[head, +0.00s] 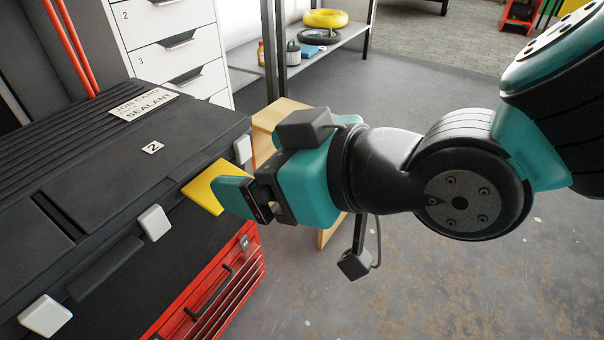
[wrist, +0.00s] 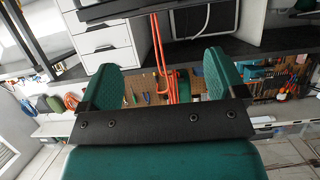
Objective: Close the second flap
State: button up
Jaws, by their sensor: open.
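A black ribbed case (head: 105,170) fills the left of the head view. A small "2" label (head: 152,147) is on its top. A flat yellow plate (head: 203,184) sticks out at the case's front edge, below and right of this label. I cannot tell whether it is the second flap. My gripper (head: 240,195) points left at the yellow plate, and its finger covers part of it. I cannot tell whether they touch. In the wrist view my gripper's two teal fingers (wrist: 162,65) are wide apart with nothing gripped between them.
White blocks (head: 154,222) sit along the case's front edge. A red drawer chest (head: 212,292) is below it. A white drawer cabinet (head: 172,42) and a shelf (head: 335,45) stand behind. The floor (head: 400,265) on the right is clear.

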jog(key=shift+b+v, duration=1.4)
jog(key=shift+v, duration=0.85)
jog(key=s+d+m+g+h+p, duration=0.2)
jog(key=d+m+g+h+p, duration=0.5)
jog(key=d, duration=0.9)
notch_tip(320, 180, up, 38)
jog(key=n+p, duration=0.1)
jog(key=p, duration=3.8)
jog(key=shift+f+n+t+h, duration=0.2)
jog(key=shift+n+t+h, duration=0.1)
jog(key=shift+h, duration=0.1)
jog(key=shift+s, duration=0.1)
